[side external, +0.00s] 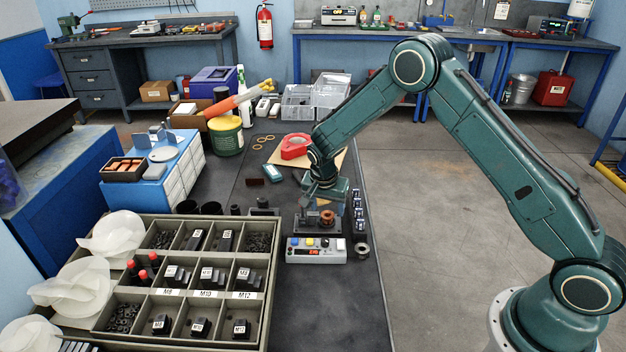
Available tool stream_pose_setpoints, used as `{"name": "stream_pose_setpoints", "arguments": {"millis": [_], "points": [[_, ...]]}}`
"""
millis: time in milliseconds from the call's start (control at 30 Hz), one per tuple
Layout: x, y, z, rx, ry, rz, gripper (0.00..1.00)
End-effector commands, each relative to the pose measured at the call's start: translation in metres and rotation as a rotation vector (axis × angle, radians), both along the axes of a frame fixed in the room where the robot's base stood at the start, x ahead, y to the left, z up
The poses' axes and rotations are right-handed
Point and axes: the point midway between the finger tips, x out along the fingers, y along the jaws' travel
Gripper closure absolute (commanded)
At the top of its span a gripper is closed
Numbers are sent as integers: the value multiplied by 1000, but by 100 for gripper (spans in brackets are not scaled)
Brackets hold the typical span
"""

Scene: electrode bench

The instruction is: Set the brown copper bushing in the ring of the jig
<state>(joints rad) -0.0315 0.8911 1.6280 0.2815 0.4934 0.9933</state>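My gripper (322,206) points down over the jig (306,226), a low dark fixture near the front of the dark bench. A brown copper ring-shaped piece, which looks like the copper bushing (327,217), shows just below my gripper, at the jig. The gripper's fingers are small and dark here, so I cannot tell whether they are open or shut on the bushing. I cannot tell whether the bushing sits in the jig's ring or just above it; the ring itself is not clearly visible.
A grey control box (316,250) with coloured buttons stands just in front of the jig. Small dark-and-white pieces (358,210) line its right side, with a metal ring (361,250) nearby. A compartment tray (262,300) fills the front left.

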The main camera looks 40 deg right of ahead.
Motion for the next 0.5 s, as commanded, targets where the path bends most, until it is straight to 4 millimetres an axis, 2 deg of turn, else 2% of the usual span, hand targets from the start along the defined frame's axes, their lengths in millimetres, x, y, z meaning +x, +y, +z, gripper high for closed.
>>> {"name": "stream_pose_setpoints", "arguments": {"millis": [300, 500], "points": [[0, 0, 0, 0, 1, 0, 41], [0, 0, 8, 0, 0, 0, 41]]}}
